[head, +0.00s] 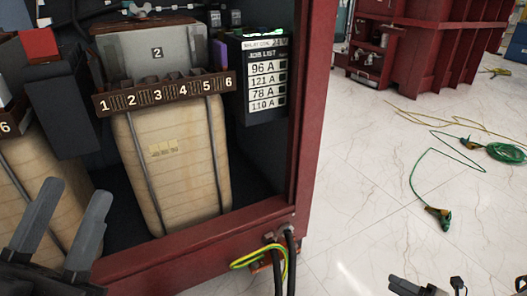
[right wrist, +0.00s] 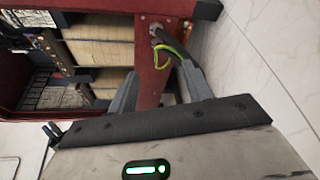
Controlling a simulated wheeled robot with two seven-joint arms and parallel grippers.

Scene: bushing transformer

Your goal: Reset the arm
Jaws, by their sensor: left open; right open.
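My left gripper (head: 72,205) is at the lower left of the head view, its two grey fingers apart with nothing between them. It is in front of the red cabinet (head: 190,240). My right gripper (head: 428,288) shows only in part at the bottom right edge of the head view, over the floor. In the right wrist view its fingers (right wrist: 160,78) are spread and empty, pointing toward the cabinet's red corner post. Most of both arms is out of view.
The cabinet holds wrapped tan coils (head: 175,165), a numbered terminal strip (head: 165,92) and a job list panel (head: 265,80). Yellow-green and black cables (head: 262,258) leave its front corner.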

